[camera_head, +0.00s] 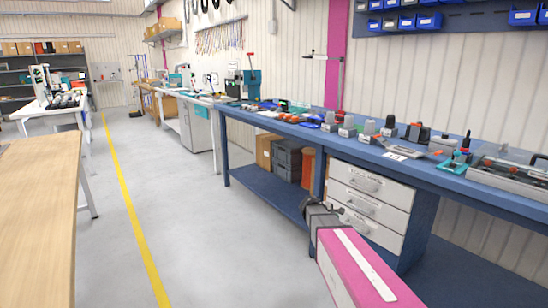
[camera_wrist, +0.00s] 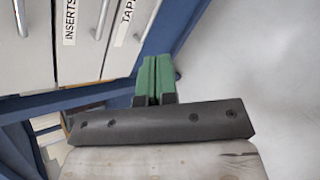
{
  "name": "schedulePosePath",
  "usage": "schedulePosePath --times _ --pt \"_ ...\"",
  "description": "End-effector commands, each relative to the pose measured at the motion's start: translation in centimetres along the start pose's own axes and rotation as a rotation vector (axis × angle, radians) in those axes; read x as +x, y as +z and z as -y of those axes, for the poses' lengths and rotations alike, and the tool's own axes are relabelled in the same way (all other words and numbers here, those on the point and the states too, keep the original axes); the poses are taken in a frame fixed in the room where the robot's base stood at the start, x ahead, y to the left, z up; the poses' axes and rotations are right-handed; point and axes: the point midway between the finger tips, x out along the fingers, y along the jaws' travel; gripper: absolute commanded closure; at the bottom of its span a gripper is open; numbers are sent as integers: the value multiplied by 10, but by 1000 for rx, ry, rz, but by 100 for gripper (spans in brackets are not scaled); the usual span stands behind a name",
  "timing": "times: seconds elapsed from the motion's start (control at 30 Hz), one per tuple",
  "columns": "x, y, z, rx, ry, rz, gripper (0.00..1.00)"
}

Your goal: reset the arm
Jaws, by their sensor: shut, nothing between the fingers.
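My gripper (camera_wrist: 155,76) shows in the wrist view with its two green fingers together and nothing between them. In the head view my pink arm reaches in from the lower right, and its dark end (camera_head: 317,214) is in front of the blue workbench (camera_head: 232,113), below the level of its top. The white drawer unit (camera_head: 367,196) under the bench is just behind and to the right of the gripper. In the wrist view the drawer fronts (camera_wrist: 100,56), with handles and labels, lie at the upper left of the fingers.
A wooden-topped table (camera_head: 40,215) stands at the left. Grey floor (camera_head: 190,225) with a yellow line (camera_head: 127,197) lies open between it and the bench. Dark crates (camera_head: 287,158) and a cardboard box (camera_head: 266,149) sit on the bench's lower shelf. Tools crowd the bench top.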

Motion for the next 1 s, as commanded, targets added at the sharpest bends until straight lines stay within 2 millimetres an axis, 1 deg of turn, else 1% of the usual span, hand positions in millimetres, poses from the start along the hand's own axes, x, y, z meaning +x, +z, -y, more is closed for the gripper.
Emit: schedulePosePath --times 0.03,0.07,0.1,0.17,0.2,0.27,0.3,0.4,0.43,0.5,0.63,0.73,1.0 --pt "-9 12 34 104 -75 -42 100" --pt "-12 14 50 171 -123 -66 100" --pt "-18 16 70 258 -187 -95 100" --pt "-28 20 100 387 -288 -133 100" --pt "-36 22 119 472 -358 -153 100" --pt "-50 25 147 598 -466 -179 100" --pt "-60 26 164 676 -539 -190 100" --pt "-84 29 199 849 -707 -204 100" --pt "-91 30 208 893 -754 -205 100" --pt "-105 31 223 978 -846 -202 100" --pt "-121 31 238 1075 -956 -195 100" --pt "-126 30 242 1101 -988 -191 100" --pt "-126 30 242 1101 -988 -191 100"
